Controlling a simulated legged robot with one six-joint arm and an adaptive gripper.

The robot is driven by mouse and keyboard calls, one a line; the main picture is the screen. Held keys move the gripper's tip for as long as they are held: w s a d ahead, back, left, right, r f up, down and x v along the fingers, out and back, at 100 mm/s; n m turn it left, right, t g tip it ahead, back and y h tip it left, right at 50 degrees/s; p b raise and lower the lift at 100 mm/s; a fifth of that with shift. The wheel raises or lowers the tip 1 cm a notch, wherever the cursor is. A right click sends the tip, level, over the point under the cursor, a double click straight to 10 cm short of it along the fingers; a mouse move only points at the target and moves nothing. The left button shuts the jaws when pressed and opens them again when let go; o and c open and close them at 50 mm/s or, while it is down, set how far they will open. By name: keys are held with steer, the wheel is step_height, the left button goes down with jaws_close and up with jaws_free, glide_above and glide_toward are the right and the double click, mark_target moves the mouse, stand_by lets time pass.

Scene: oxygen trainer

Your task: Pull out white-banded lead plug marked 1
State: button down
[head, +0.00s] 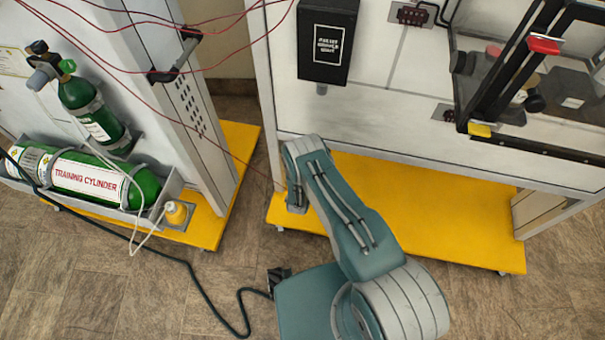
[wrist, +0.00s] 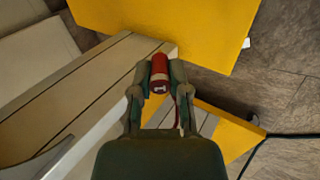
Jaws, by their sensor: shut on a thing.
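In the wrist view, my gripper (wrist: 160,76) is shut on a red cylindrical plug (wrist: 160,66), with one finger on each side of it. The plug's near end carries a small pale mark that looks like a 1. A thin red lead (wrist: 179,112) runs beside the right finger. The plug's far end lies over a pale frame edge, and I cannot tell whether it sits in a socket. In the head view my own arm hides the gripper and the plug.
The head view shows a white panel (head: 375,115) on a yellow base (head: 430,215). Red leads (head: 235,66) cross to a left stand with a green training cylinder (head: 85,178). A black cable (head: 190,268) lies on the floor. A black box (head: 327,40) hangs above my arm.

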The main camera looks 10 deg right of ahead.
steer(key=shift+s+d+f+g, duration=0.2)
steer(key=shift+s+f+g, duration=0.15)
steer(key=shift+f, duration=0.35)
steer(key=c, duration=0.5)
jaws_free()
steer(key=shift+c, duration=0.2)
steer(key=shift+r, duration=0.1)
steer(key=shift+s+a+r, duration=0.1)
steer(key=shift+r, duration=0.05)
steer(key=v, duration=1.1)
steer(key=shift+s, duration=0.3)
steer(key=shift+r, duration=0.15)
